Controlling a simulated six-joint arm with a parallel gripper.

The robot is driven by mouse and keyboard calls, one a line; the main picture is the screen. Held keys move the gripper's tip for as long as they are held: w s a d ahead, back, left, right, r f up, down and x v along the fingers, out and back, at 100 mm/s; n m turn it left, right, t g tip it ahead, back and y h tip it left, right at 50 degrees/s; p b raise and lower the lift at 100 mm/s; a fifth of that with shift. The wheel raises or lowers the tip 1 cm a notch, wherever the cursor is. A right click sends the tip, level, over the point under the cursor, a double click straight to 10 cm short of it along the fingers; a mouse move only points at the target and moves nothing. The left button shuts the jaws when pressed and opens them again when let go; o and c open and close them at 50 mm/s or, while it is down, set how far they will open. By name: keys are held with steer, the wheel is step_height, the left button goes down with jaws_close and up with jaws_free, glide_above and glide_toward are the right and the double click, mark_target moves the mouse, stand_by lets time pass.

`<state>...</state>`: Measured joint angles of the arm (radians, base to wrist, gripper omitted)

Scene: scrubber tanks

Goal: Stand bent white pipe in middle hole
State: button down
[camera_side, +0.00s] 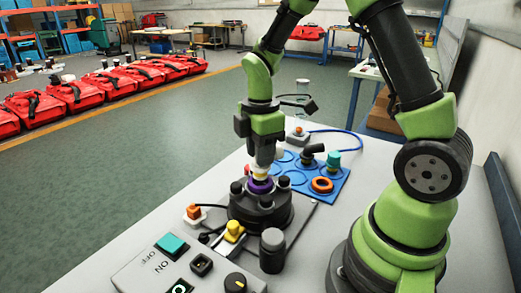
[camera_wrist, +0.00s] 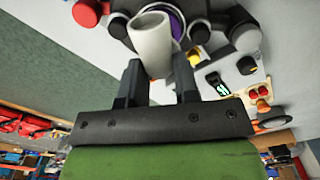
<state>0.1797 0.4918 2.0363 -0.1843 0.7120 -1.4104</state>
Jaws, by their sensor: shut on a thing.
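A white pipe (camera_wrist: 151,42) stands between the two dark fingers of my gripper (camera_wrist: 157,74) in the wrist view; its bend is not clear. In the side view my gripper (camera_side: 262,160) points down over a black round base (camera_side: 262,211), with a small pale part of the pipe (camera_side: 261,171) showing under it. A purple ring (camera_side: 260,186) sits at the middle of the base, right below the pipe; it also shows behind the pipe in the wrist view (camera_wrist: 177,24). The middle hole is hidden, so I cannot tell whether the pipe's lower end is in it.
Several black knobs ring the base. A blue tray (camera_side: 333,182) with an orange ring (camera_side: 322,185) and a teal-capped part (camera_side: 333,160) lies behind it. A control box (camera_side: 185,262) with a teal button, a yellow-topped part (camera_side: 234,230) and a grey-black cylinder (camera_side: 272,250) stand in front.

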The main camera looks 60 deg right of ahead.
steer(key=shift+f, duration=0.4)
stand_by(0.3)
steer(key=shift+f, duration=0.25)
steer(key=shift+f, duration=0.8)
stand_by(1.1)
jaws_free()
stand_by(0.5)
stand_by(0.3)
steer(key=shift+r, duration=3.55)
